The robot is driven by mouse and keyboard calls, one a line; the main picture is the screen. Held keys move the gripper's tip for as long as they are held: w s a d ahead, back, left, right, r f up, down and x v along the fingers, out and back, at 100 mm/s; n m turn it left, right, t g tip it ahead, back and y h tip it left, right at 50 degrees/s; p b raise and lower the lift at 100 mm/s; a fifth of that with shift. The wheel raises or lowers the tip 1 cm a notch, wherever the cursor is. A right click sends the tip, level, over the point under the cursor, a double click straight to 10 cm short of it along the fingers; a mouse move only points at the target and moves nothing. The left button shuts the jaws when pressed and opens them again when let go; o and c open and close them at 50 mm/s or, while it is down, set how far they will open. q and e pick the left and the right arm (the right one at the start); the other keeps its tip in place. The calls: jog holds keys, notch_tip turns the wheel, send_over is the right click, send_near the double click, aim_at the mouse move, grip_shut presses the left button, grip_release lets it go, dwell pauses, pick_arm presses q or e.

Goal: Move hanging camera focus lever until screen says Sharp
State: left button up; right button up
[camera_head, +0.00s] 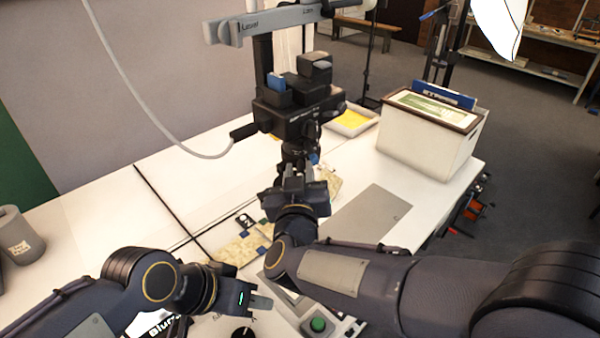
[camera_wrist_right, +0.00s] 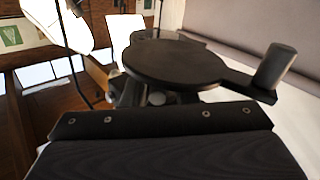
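The hanging camera (camera_head: 290,112) is a dark block on a grey overhead rail. A dark lever handle (camera_head: 243,132) sticks out at its left. The right wrist view shows a round black disc (camera_wrist_right: 172,62) with an arm ending in an upright cylindrical knob (camera_wrist_right: 274,65). My right gripper (camera_head: 295,176) points up just below the camera, apart from the lever handle; its fingers are hard to make out. My left gripper (camera_head: 262,300) is low over the table's front, away from the camera. The screen (camera_head: 160,325) is mostly hidden by my left arm; its visible letters look like "Blur".
A white box (camera_head: 425,145) with a framed picture stands at the right of the white table (camera_head: 115,205). A shallow tray (camera_head: 352,122) lies behind. A grey cup (camera_head: 20,240) stands far left. A green button (camera_head: 318,324) is at the front. A pale cable hangs left of the camera.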

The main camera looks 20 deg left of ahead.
jog(key=shift+o, duration=0.5)
jog(key=shift+s+d, duration=0.1)
jog(key=shift+s, duration=0.2)
jog(key=b+v, duration=0.2)
jog(key=v, duration=0.5)
